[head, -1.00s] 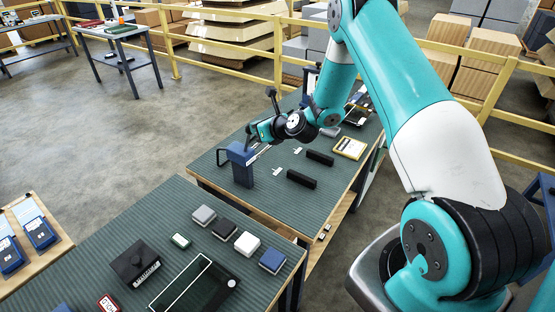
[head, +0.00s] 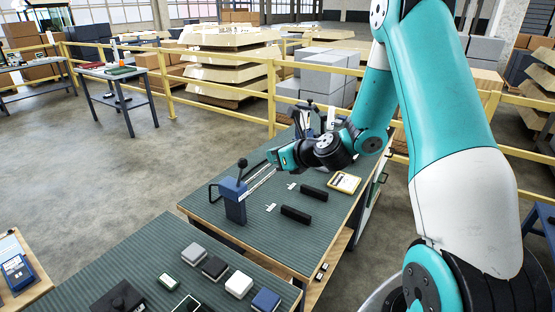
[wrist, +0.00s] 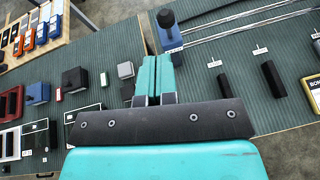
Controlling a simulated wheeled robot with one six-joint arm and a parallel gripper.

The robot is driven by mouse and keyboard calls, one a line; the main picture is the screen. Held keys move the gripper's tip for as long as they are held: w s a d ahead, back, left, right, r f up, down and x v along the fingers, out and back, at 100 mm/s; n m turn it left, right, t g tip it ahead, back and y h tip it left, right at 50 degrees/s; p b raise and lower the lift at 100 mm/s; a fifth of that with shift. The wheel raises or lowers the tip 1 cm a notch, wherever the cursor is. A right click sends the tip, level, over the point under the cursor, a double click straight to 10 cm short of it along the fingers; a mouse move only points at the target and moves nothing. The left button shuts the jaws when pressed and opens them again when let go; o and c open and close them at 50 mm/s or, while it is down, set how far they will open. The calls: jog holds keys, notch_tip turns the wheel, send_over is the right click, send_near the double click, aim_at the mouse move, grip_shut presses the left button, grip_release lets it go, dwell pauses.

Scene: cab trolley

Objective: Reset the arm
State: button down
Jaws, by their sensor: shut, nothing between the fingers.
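My gripper (head: 272,157) hangs above the green-topped far bench, apart from the things on it. In the wrist view its two teal fingers (wrist: 157,78) lie side by side, shut, with nothing between them. In the head view the arm reaches in from the right, bent at the elbow. The blue upright device (head: 235,202) with a black knob stands on the bench just left of and below the gripper. Its blue body also shows in the wrist view (wrist: 170,38), beyond the fingertips.
Two black bars (head: 297,214) and a yellow-edged box (head: 344,182) lie on the far bench (head: 262,247). The near bench carries several small boxes, one white (head: 238,284) and one blue (head: 265,300). A yellow railing (head: 272,95) runs behind. Open floor lies left.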

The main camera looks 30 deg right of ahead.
jog(key=shift+s+r, duration=0.35)
jog(key=shift+r, duration=0.05)
jog(key=shift+d, duration=0.1)
jog(key=s+a+r+n+g+y+b, duration=0.1)
jog(key=s+a+r+n+g+y, duration=0.15)
jog(key=s+a+n, duration=0.5)
jog(key=s+a+r+n+g+y+b, duration=0.1)
jog(key=s+a+n+g+y+b, duration=0.2)
jog(key=a+n, duration=0.9)
jog(key=s+a+r+n+g+h+b, duration=0.1)
jog(key=s+n+g+h, duration=0.4)
jog(key=s+n, duration=1.4)
jog(key=shift+a+r+n+g, duration=0.25)
jog(key=shift+a+n+g, duration=0.35)
jog(key=shift+n+g, duration=0.45)
